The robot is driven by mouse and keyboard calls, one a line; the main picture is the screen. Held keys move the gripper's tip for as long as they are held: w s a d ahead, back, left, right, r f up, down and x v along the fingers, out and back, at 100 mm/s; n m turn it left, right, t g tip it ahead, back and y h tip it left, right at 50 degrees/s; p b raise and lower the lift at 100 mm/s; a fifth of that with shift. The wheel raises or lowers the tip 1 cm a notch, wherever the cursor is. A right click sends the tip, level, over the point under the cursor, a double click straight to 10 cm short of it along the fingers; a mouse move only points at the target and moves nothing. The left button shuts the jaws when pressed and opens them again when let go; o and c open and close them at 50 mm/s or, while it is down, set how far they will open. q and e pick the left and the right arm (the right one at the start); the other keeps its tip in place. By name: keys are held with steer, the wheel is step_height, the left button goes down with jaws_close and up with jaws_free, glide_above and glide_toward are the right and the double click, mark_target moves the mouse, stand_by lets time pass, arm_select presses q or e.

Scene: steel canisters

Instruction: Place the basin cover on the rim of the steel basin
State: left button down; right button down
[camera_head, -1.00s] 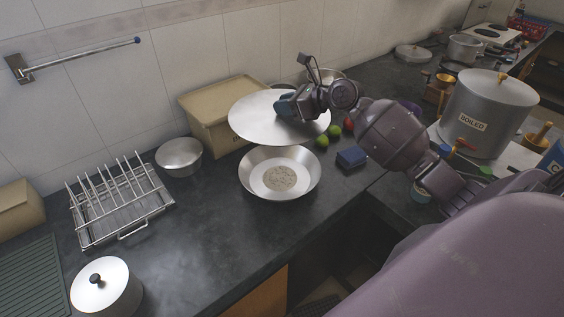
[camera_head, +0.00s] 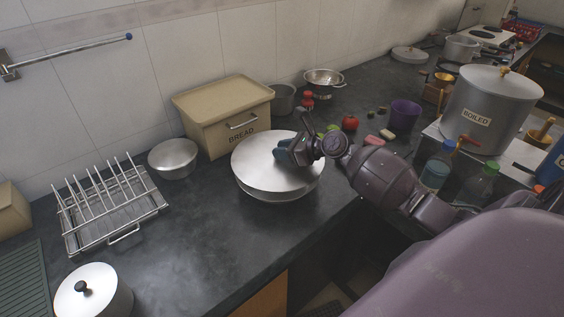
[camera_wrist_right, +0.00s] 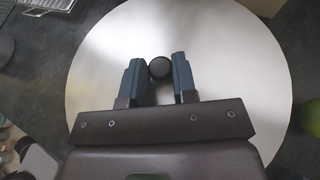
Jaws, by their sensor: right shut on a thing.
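The basin cover (camera_head: 253,158) is a wide, round, pale steel lid. It lies over the steel basin (camera_head: 278,197) on the dark counter, looking roughly level and lined up with it. The cover hides the basin's inside; only the lower outer wall shows. I cannot tell whether the cover touches the rim all round. My right gripper (camera_head: 281,152) is over the cover, shut on its knob. In the right wrist view the black knob (camera_wrist_right: 160,68) sits between the two blue fingers, with the cover's disc (camera_wrist_right: 235,75) filling the view. My left gripper is not in view.
A bread box (camera_head: 222,115) stands right behind the basin. A steel bowl (camera_head: 174,158) and a dish rack (camera_head: 110,208) are to the left. A tomato (camera_head: 350,123), a purple cup (camera_head: 405,113) and a large boiler (camera_head: 490,110) are to the right. The counter in front is clear.

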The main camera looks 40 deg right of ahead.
step_height(320, 180, down, 3)
steer(key=shift+f+b, duration=0.2)
steer(key=shift+b, duration=0.2)
steer(key=shift+f, duration=0.25)
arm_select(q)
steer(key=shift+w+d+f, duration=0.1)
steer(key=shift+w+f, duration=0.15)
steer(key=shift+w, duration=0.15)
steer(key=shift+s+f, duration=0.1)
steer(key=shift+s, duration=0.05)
arm_select(e)
steer(key=shift+f, duration=0.1)
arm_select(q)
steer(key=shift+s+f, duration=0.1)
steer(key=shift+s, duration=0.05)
arm_select(e)
steer(key=c, duration=0.9)
jaws_free()
